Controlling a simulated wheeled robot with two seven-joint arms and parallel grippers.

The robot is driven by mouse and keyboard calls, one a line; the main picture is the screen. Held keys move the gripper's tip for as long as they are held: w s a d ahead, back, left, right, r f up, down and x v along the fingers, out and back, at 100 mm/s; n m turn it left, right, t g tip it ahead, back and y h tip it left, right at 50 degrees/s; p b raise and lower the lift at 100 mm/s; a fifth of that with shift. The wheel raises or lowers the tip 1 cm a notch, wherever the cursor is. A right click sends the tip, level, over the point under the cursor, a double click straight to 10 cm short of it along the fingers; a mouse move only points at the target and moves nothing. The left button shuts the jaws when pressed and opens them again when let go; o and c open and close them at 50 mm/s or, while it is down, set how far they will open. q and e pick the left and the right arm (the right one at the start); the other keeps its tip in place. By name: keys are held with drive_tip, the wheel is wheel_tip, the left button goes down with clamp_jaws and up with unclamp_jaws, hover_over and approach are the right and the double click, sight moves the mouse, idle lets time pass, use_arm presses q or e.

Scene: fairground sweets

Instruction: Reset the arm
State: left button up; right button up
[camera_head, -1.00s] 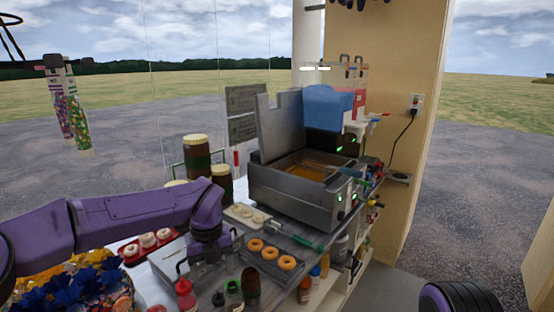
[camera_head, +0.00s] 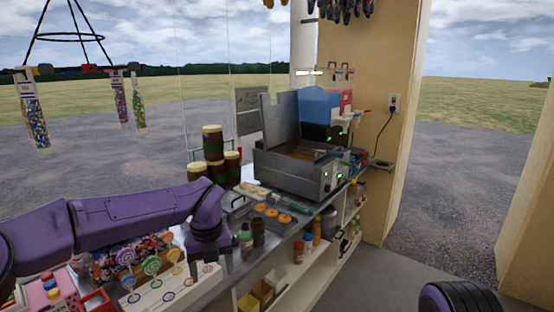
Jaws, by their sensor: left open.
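My left arm (camera_head: 120,222) is purple and reaches in from the left. Its left gripper (camera_head: 214,262) points down, open and empty, in front of the counter's near edge by the lollipop stand (camera_head: 172,290). I cannot tell whether it touches the stand. A purple and black part of my right arm (camera_head: 455,299) shows at the bottom right; the right gripper is out of view.
A fryer (camera_head: 295,175) stands on the counter with a tray of orange doughnuts (camera_head: 250,226) before it. Stacked brown jars (camera_head: 213,145) and bottles (camera_head: 259,232) are close by. Candy tubes (camera_head: 37,115) hang at left. The floor (camera_head: 385,275) at right is clear.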

use_arm(q)
drive_tip(key=a+f+m+t+y+b, duration=0.2)
drive_tip(key=a+f+m+t+y, duration=0.35)
drive_tip(key=f+m, duration=0.75)
drive_tip(key=s+a+f+m+t+b, duration=0.1)
drive_tip(key=s+f+m, duration=0.35)
drive_tip(key=f, duration=0.35)
drive_tip(key=s+a+f+m+b, duration=0.2)
drive_tip(key=s+f+m, duration=0.2)
drive_tip(key=f+m, duration=0.3)
drive_tip(key=s+a+f+m+g+b, duration=0.1)
drive_tip(key=s+a+f+m, duration=0.1)
drive_tip(key=s+f, duration=0.3)
drive_tip(key=s+a+f+m+g+h+b, duration=0.1)
drive_tip(key=s+f+m, duration=0.3)
drive_tip(key=s, duration=0.8)
drive_tip(key=s+a+f+m+g+h+b, duration=0.1)
drive_tip(key=s+a+f+m+g+b, duration=0.1)
drive_tip(key=s+f, duration=0.4)
drive_tip(key=s+a+m+b, duration=0.1)
drive_tip(key=s, duration=0.2)
drive_tip(key=shift+s+a+f, duration=0.15)
drive_tip(key=shift+s+f, duration=0.1)
drive_tip(key=shift+s, duration=0.1)
use_arm(e)
wheel_tip(320, 180, down, 10)
drive_tip(key=w, duration=0.1)
drive_tip(key=shift+f, duration=0.15)
